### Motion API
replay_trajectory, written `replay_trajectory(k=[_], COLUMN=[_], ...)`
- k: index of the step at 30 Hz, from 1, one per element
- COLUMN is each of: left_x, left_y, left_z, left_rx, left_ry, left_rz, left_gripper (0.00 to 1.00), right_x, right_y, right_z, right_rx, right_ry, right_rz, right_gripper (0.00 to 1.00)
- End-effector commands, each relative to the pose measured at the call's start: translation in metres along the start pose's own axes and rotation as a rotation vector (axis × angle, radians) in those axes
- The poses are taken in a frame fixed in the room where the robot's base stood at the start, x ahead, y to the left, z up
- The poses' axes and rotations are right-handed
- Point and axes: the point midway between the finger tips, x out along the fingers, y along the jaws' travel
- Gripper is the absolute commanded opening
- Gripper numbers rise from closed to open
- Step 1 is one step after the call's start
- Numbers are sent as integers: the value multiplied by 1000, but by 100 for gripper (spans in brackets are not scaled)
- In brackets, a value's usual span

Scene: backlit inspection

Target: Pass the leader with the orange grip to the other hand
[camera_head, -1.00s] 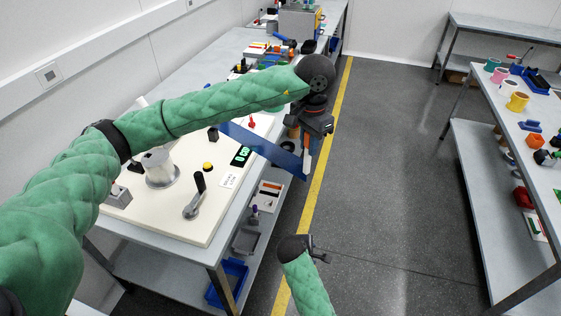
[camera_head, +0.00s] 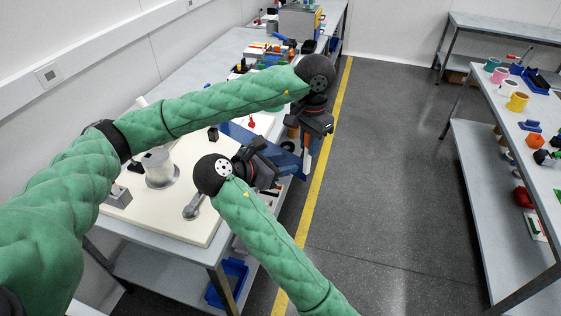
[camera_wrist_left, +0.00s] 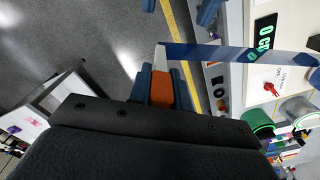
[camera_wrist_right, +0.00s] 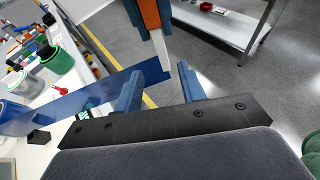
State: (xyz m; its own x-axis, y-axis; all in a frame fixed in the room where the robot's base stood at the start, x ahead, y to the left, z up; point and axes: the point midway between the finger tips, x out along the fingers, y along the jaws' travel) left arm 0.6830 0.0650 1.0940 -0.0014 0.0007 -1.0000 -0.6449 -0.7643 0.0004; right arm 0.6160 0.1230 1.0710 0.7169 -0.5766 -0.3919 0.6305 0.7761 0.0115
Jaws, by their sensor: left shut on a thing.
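The leader is a long blue strip (camera_head: 238,133) with a pale end piece and an orange grip. My left gripper (camera_head: 308,142) is shut on the orange grip (camera_wrist_left: 160,91), off the bench's right edge. The strip reaches sideways from it in the left wrist view (camera_wrist_left: 235,52). My right gripper (camera_head: 283,168) is open beside the strip, below and left of the left gripper. In the right wrist view the strip (camera_wrist_right: 80,102) passes behind one finger and its end shows in the finger gap (camera_wrist_right: 160,76). I cannot tell whether it lies between the fingers.
The cream panel (camera_head: 190,228) with a crank and a metal cup (camera_head: 160,170) lies on the bench under my arms. A shelf with a blue bin (camera_head: 228,283) is below. A second bench (camera_head: 520,137) stands right; the floor between is clear.

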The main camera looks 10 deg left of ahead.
Motion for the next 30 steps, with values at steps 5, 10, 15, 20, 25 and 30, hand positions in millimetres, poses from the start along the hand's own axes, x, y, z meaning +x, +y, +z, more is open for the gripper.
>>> replay_trajectory(k=[5,10,15,20,25,30], left_x=[0,0,0,0,0,0], left_y=[0,0,0,0,0,0], left_z=[0,0,0,0,0,0], left_rx=[0,0,0,0,0,0], left_ry=[0,0,0,0,0,0], left_rz=[0,0,0,0,0,0], left_gripper=[0,0,0,0,0,0], right_x=[0,21,48,73,96,110], right_y=[-1,-1,-2,-2,-2,-1], right_z=[6,7,7,6,7,7], right_rx=[-13,-14,-13,-14,-12,-13], right_ry=[-12,-13,-14,-11,-10,-11], right_rz=[-5,-6,-7,-6,-6,-5], right_gripper=[40,40,40,40,40,40])
